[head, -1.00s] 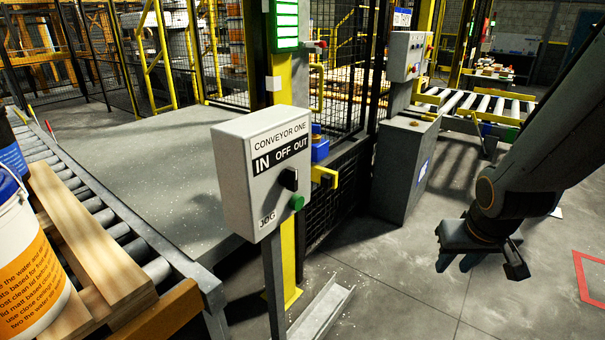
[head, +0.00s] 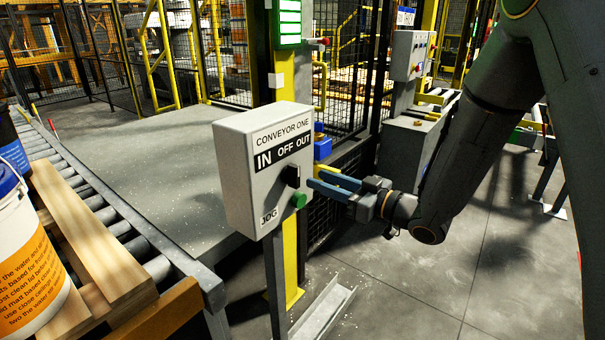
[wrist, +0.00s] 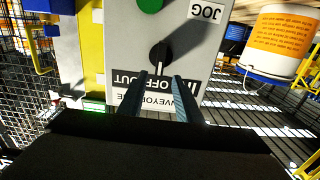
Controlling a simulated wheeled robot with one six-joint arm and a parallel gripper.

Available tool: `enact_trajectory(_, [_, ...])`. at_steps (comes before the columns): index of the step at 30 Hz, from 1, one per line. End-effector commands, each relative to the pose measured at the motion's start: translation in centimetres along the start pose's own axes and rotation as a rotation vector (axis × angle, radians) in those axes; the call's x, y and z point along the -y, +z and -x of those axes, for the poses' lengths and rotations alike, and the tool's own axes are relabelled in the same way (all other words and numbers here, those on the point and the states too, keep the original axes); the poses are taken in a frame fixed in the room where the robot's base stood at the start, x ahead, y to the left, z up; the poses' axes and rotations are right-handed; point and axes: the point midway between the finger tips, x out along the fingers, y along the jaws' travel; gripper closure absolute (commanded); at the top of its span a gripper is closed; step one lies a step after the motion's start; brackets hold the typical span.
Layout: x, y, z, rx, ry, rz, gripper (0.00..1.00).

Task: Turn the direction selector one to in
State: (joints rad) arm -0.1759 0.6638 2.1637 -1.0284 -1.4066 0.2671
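The direction selector (head: 291,177) is a black knob on the face of the grey CONVEYOR ONE box (head: 240,185), under the IN / OFF / OUT label. In the wrist view, which is upside down, the white mark on the selector (wrist: 161,53) points at OFF, the middle word. My gripper (head: 314,180) is open and empty, with its fingers pointing at the box face just short of the knob. In the wrist view my gripper's fingertips (wrist: 160,77) are spread either side of the knob's line, apparently not touching it.
A green JOG button (head: 299,200) sits just below the selector. A roller conveyor (head: 130,235) with planks and a white-and-orange pail (head: 30,265) is on the left. Wire fencing and a grey cabinet (head: 405,150) stand behind. The floor at right is open.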

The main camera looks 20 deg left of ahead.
Motion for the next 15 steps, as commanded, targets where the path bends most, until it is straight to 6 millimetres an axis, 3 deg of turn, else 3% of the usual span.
enact_trajectory(9, [0.1, -0.1, -4.8, 0.001, 0.001, 0.000, 0.69])
enact_trajectory(15, [0.0, -0.1, -6.5, 0.002, 0.003, 0.000, 0.69])
